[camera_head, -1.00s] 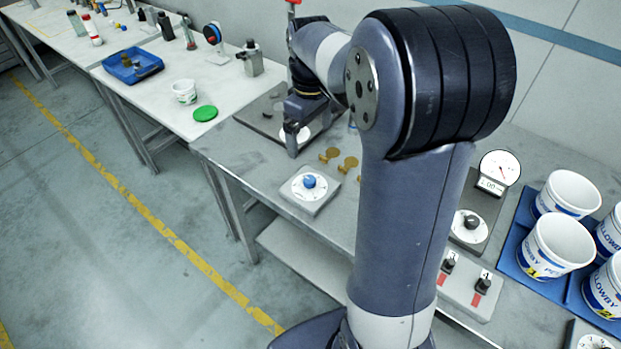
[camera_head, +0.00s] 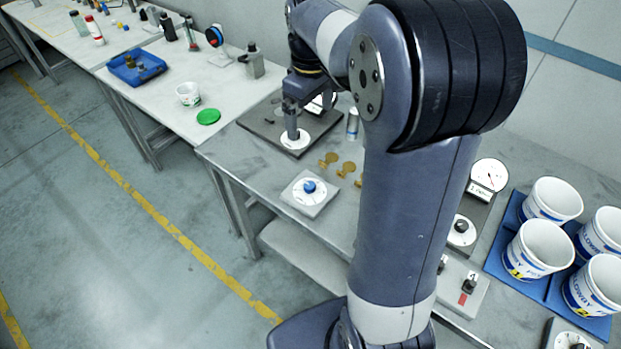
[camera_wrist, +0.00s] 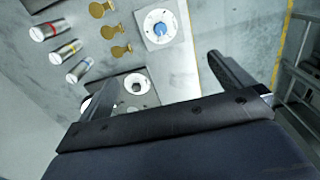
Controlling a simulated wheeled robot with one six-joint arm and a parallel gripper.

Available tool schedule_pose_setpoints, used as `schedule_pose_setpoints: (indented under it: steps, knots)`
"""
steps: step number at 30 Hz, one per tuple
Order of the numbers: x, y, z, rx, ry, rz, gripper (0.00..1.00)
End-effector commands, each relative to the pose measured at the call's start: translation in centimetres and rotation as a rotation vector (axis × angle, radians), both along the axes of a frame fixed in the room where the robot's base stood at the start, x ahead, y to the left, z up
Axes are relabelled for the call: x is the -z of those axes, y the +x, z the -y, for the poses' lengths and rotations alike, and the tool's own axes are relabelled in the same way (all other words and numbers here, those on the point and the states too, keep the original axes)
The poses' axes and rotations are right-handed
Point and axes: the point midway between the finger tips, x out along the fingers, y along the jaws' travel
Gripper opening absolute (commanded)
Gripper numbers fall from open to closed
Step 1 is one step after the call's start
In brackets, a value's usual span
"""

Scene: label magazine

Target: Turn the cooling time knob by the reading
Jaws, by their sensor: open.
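My gripper (camera_head: 291,118) is open and empty, low at the back of the grey table (camera_head: 235,160). In the wrist view, its fingers (camera_wrist: 172,68) are spread wide. A dark knob on a round white dial (camera_wrist: 136,84) shows beside the left finger, not centred between the fingers. In the head view, this dial (camera_head: 294,140) sits on a dark plate, partly hidden by the gripper. A blue knob (camera_head: 309,187) on a square white-dial base stands nearer the front; the wrist view shows it too (camera_wrist: 159,29). A round gauge (camera_head: 321,102) behind the gripper is partly hidden; its reading is illegible.
Gold pieces (camera_head: 345,168) lie between the dials. Right of my arm are another gauge (camera_head: 489,175) with a dark knob (camera_head: 461,227), a numbered switch (camera_head: 468,287) and white buckets (camera_head: 537,249) on blue trays.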

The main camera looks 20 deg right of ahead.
Motion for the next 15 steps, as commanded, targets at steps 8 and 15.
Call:
schedule_pose_setpoints:
  steps: [8,15]
  knots:
    - [-1.24,-0.05,0.00,0.000,0.000,-0.002,1.00]
    - [-1.22,-0.04,0.00,0.000,0.000,-0.001,1.00]
